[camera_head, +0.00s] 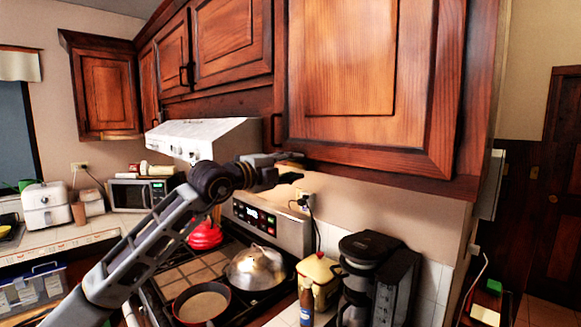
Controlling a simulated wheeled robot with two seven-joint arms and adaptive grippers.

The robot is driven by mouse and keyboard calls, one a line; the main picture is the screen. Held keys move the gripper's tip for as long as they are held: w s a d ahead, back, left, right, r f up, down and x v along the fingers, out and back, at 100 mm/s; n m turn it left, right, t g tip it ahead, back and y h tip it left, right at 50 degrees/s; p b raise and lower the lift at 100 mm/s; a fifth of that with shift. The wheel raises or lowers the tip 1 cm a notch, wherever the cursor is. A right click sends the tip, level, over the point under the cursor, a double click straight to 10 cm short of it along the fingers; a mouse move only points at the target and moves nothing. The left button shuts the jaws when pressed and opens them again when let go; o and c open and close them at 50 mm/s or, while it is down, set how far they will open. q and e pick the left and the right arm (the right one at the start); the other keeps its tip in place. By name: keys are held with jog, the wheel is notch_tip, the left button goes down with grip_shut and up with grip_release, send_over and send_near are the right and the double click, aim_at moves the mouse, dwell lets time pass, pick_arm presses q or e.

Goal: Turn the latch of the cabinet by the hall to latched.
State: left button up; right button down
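The wall cabinet by the hall (365,65) fills the upper right, with its large wooden door facing me and looking shut. A dark handle (274,130) is at the door's lower left edge. My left gripper (298,167) is just below the cabinet's lower left corner, its fingers pointing right. The fingers look apart, one above the other. A small brownish piece shows between or behind them; I cannot tell whether it is the latch or the cabinet's edge. No latch can be made out clearly, nor whether it is turned. My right gripper is out of view.
Below my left arm is the stove with a steel domed lid (255,267), a pan (202,303) and a red kettle (205,234). A coffee maker (372,275), yellow canister (318,274) and bottle (306,302) stand right of it. The range hood (200,135) is close behind the arm.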

pick_arm(q)
jog(key=c, duration=0.7)
grip_shut()
